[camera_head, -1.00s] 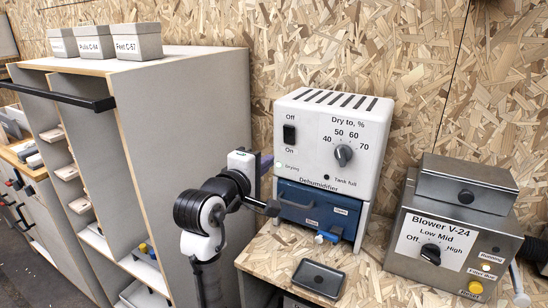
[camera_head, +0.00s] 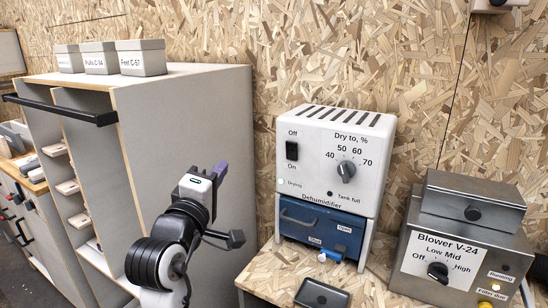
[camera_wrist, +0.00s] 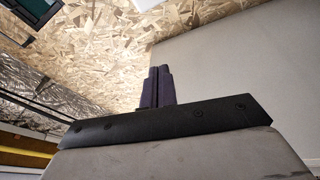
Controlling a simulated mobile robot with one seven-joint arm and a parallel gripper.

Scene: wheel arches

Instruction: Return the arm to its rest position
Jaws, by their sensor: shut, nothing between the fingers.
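My gripper (camera_head: 220,172) is at the lower middle of the head view, in front of the grey side panel of the shelf unit and left of the dehumidifier. Its purple fingers point up and away from my body. In the wrist view the two purple fingers (camera_wrist: 158,86) lie together with nothing between them. My arm is folded below it, with black and white links, and touches nothing that I can see.
The white dehumidifier (camera_head: 330,160) with its blue tank (camera_head: 315,229) stands on a chipboard bench (camera_head: 272,271). A dark tray (camera_head: 322,296) lies in front of it. A grey blower box (camera_head: 448,245) is at right. The shelf unit (camera_head: 190,125) at left carries grey bins (camera_head: 141,57).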

